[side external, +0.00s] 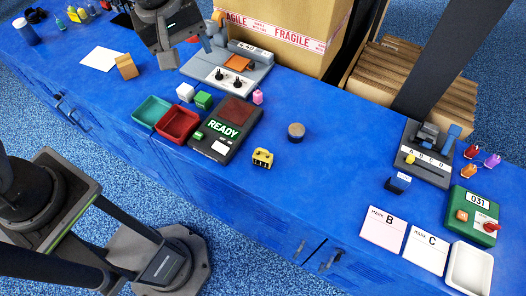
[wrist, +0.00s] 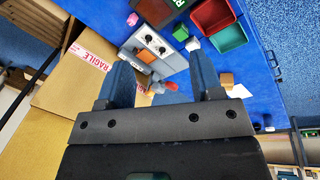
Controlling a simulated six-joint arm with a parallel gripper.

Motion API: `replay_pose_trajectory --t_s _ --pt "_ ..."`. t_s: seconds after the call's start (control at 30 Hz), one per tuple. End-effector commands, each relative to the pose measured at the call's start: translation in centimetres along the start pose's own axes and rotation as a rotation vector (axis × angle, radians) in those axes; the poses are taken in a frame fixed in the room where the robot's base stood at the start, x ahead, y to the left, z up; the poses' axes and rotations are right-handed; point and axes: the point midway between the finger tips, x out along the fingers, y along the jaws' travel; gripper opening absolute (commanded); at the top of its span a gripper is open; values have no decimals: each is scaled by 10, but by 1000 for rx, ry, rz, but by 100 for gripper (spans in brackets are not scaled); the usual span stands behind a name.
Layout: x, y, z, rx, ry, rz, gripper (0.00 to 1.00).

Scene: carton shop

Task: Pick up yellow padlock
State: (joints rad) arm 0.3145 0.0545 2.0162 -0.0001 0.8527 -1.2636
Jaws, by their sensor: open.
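Small yellow pieces show in several places in the side view, and I cannot tell surely which is the padlock. One yellow piece with dark marks (side external: 262,158) sits alone on the blue bench near its front edge. A small yellow piece (side external: 410,158) is at the A-B-C-D stand, and another (side external: 82,14) stands at the far left end. My gripper (side external: 190,46) is open and empty by the grey two-knob machine (side external: 228,72), well away from all three. The wrist view shows its spread fingers (wrist: 160,64) over that machine. No yellow padlock is clear there.
Teal (side external: 151,112) and red (side external: 178,124) trays adjoin the READY device (side external: 225,128). A FRAGILE carton (side external: 285,50) rises behind. Orange (side external: 469,170) and purple (side external: 492,160) pieces lie right. The middle bench is mostly clear.

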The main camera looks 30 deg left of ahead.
Motion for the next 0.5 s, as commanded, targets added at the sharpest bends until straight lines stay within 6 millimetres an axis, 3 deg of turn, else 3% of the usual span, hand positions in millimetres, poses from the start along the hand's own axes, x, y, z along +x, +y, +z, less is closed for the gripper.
replay_pose_trajectory --t_s 0.03,0.2,0.4,0.5 --pt "21 14 10 -78 -15 -32 60" --pt "86 50 45 -376 -27 -120 60" --pt "150 67 83 -642 -3 -196 60" --pt "167 69 93 -716 9 -214 60"
